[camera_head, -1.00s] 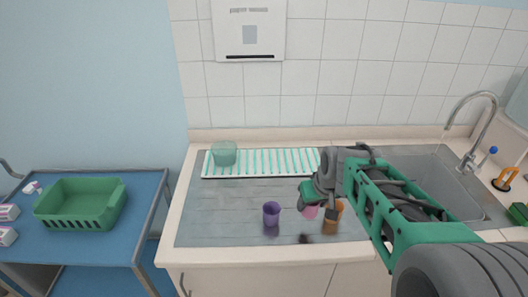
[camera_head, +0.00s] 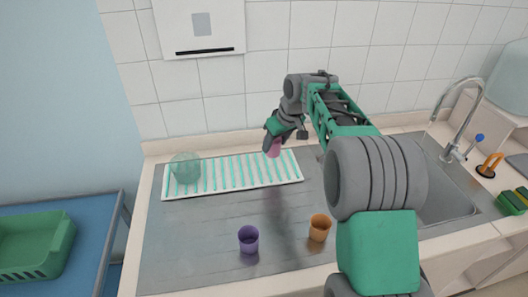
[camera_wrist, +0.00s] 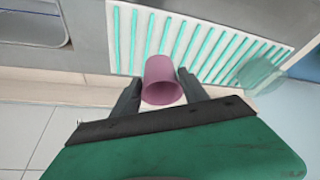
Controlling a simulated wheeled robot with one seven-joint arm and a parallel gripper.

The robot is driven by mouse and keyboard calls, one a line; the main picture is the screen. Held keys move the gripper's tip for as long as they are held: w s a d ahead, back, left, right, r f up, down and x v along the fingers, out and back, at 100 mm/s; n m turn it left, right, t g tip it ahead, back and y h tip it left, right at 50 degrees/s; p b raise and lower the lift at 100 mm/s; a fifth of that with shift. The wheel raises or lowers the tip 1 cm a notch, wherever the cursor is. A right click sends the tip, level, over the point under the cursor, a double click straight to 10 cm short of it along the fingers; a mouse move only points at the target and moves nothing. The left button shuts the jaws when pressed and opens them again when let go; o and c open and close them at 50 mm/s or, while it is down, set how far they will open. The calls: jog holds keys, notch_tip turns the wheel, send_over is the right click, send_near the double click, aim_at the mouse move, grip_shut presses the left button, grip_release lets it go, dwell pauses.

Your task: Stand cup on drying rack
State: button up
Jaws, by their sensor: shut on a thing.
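A pink cup (camera_head: 273,148) is held between the fingers of my gripper (camera_head: 275,138), which is shut on it. The wrist view also shows the pink cup (camera_wrist: 160,82) between the two dark fingers of my gripper (camera_wrist: 157,88). The drying rack (camera_head: 235,187) is a white tray with green ridges at the back of the steel counter. The cup appears over the rack's right end in the head view; its height above the rack is hard to tell. A clear greenish bowl or cup (camera_head: 184,168) stands on the rack's left end.
A purple cup (camera_head: 249,239) and an orange cup (camera_head: 319,227) stand on the steel counter (camera_head: 190,235) in front of the rack. The sink and tap (camera_head: 462,120) are at right. A green basket (camera_head: 35,245) sits on a blue table at left. The rack's middle is clear.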

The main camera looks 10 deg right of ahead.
jog(key=f, duration=0.1)
jog(key=w+a+f, duration=0.2)
jog(key=shift+f+p, duration=0.2)
jog(key=shift+p, duration=0.1)
jog(key=shift+w+f, duration=0.15)
jog(key=shift+f, duration=1.75)
jog(key=o, duration=1.4)
jog(key=shift+o, duration=0.2)
jog(key=shift+r, duration=0.1)
jog(key=shift+r, duration=0.25)
jog(key=s+a+b+v, duration=0.1)
jog(key=v, duration=1.2)
jog(key=s+f+m+h, duration=0.1)
jog(key=s+f+m, duration=0.1)
jog(key=s, duration=1.1)
jog(key=s+a+f+m+h, duration=0.1)
jog(key=s+f, duration=0.3)
jog(key=s, duration=1)
jog(key=shift+a+f+m, duration=0.25)
jog(key=shift+m, duration=0.65)
